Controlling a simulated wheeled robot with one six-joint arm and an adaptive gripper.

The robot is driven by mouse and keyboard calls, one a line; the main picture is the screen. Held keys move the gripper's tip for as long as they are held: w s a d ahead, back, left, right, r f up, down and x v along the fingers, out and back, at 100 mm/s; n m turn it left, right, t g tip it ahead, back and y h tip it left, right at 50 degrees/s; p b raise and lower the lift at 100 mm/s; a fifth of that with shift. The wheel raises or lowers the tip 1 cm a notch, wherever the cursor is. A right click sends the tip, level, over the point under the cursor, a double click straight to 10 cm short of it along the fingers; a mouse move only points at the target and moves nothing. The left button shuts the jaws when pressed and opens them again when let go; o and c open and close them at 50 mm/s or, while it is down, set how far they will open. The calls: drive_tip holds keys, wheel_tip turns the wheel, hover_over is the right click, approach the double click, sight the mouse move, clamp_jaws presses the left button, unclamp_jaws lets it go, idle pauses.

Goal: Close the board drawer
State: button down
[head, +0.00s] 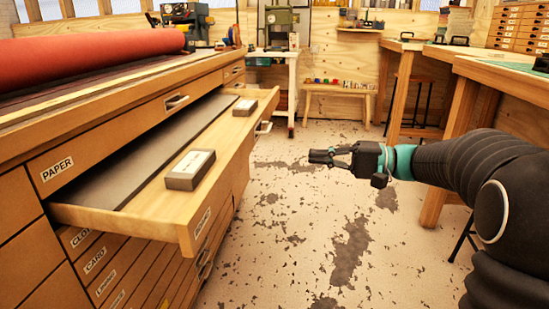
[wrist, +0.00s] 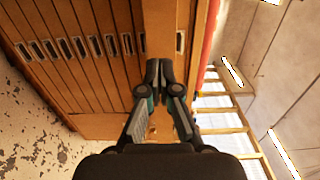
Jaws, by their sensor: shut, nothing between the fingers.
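The open wooden drawer (head: 222,189) sticks out of the cabinet below the drawer labelled PAPER, in the head view. The label on its front is too small to read surely.
The paper drawer (head: 110,153) above is shut, and several narrow shut drawers (head: 120,270) lie below. A red roll (head: 90,50) lies on the cabinet top. A workbench (head: 465,105) stands at right. The floor (head: 300,230) between is clear.

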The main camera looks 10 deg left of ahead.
sight(245, 151)
drive_tip(key=a, duration=1.3)
drive_tip(key=shift+w+a, duration=0.2)
drive_tip(key=shift+a, duration=0.2)
